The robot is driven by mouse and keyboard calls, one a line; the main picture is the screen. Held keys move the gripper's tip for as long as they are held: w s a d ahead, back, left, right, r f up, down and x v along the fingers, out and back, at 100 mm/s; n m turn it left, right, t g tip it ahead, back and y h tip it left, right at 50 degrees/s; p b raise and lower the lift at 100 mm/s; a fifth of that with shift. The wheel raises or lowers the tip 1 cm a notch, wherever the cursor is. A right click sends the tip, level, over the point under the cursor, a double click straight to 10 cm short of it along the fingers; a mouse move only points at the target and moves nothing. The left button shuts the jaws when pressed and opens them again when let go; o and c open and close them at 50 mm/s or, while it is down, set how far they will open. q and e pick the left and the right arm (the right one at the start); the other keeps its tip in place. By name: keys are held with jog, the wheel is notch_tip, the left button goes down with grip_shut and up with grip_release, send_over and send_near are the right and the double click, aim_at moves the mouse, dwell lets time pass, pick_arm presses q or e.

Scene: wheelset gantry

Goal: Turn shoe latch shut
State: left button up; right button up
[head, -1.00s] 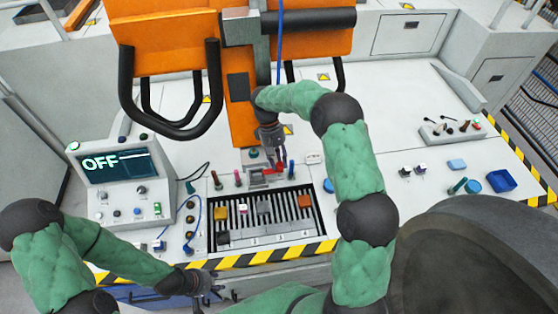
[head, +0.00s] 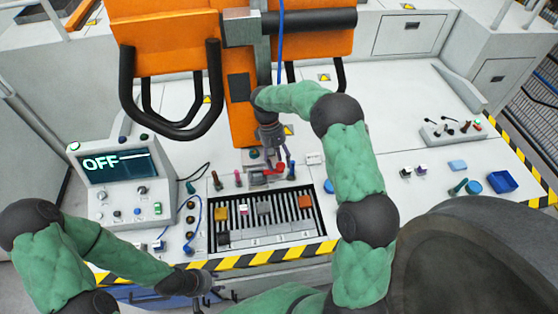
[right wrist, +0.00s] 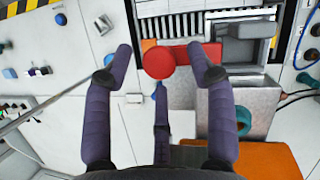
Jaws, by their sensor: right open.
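The red shoe latch, a bar with a round knob (right wrist: 159,62), shows in the right wrist view beside a grey metal block (right wrist: 240,110). In the head view the latch (head: 279,168) sits just behind the slotted bed. My right gripper (right wrist: 160,58) is open, with fingers to the left and right of the knob and a third finger below it. I cannot tell whether any finger touches the knob. In the head view the right gripper (head: 280,162) is pointed down at the latch. My left gripper (head: 217,288) is low at the bench's front edge, too small to read.
A console (head: 118,172) reading OFF stands at the left. The slotted bed (head: 285,222) holds small coloured blocks. Upright pegs stand around the latch. An orange gantry (head: 180,45) with black handles hangs behind.

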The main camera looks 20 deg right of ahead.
jog(key=v, duration=1.1)
jog(key=shift+w+r, duration=0.25)
jog(key=shift+r, duration=0.05)
